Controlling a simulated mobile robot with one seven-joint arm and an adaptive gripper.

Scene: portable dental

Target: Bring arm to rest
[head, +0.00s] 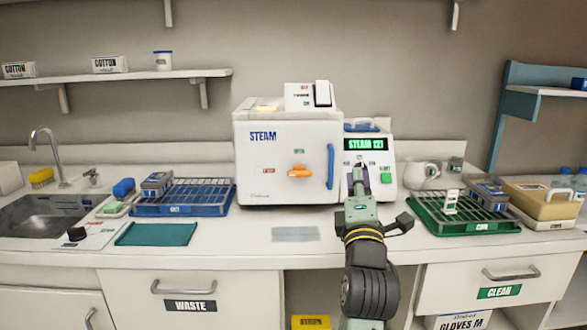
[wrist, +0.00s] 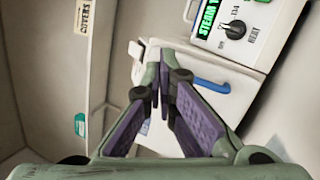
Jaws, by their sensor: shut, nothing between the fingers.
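My arm reaches up from the bottom of the head view, and my gripper (head: 358,178) is in front of the control panel of the white steam steriliser (head: 262,142). The panel has a green-lit display (head: 366,144) reading STEAM 121 and a green button (head: 386,178). In the wrist view the purple-padded fingers of my gripper (wrist: 158,92) meet at the tips and hold nothing. The panel's dark knob (wrist: 235,30) and the blue door handle (wrist: 212,86) show beyond them. The steriliser's door looks closed. I cannot tell whether the fingertips touch the panel.
A blue rack tray (head: 140,209) and teal cloth (head: 156,234) lie left, beside the sink (head: 40,217). A green rack tray (head: 428,227) and a tan-lidded box (head: 545,199) stand right. The counter front around the grey mat (head: 295,234) is clear.

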